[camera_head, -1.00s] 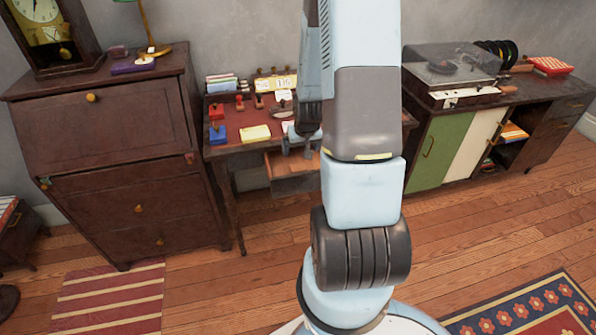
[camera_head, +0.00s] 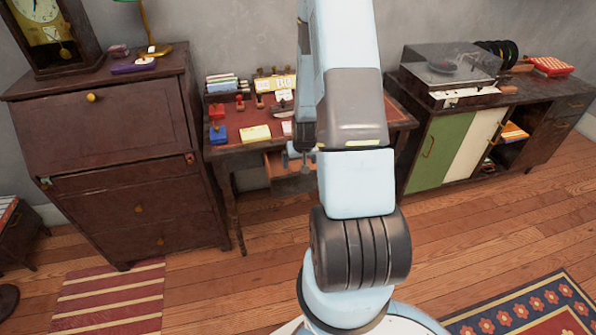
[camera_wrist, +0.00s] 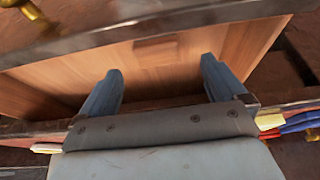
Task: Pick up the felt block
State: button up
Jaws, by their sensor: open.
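A small reddish-brown block (camera_wrist: 157,50) lies on the light wooden floor of an open drawer (camera_wrist: 60,75), near the drawer's front wall in the wrist view. It may be the felt block; its material is not clear. My gripper (camera_wrist: 160,82) is open and empty, with its two blue-grey fingers spread over the drawer. The block shows beyond the fingertips, between their lines, not gripped. In the head view my gripper (camera_head: 300,158) is at the open desk drawer (camera_head: 284,182), partly hidden by my arm. The block cannot be made out there.
The desk (camera_head: 240,150) carries a blue block (camera_head: 219,133), a yellow pad (camera_head: 255,133) and several stamps. A dark bureau (camera_head: 105,130) stands close on the left. A cabinet with a record player (camera_head: 450,65) stands on the right.

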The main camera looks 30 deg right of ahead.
aim_at(299, 167)
jog(key=shift+d+x, duration=0.15)
jog(key=shift+x, duration=1.2)
jog(key=shift+d+x, duration=0.15)
jog(key=shift+x, duration=1.2)
jog(key=shift+w+r, duration=0.1)
jog(key=shift+w, duration=0.05)
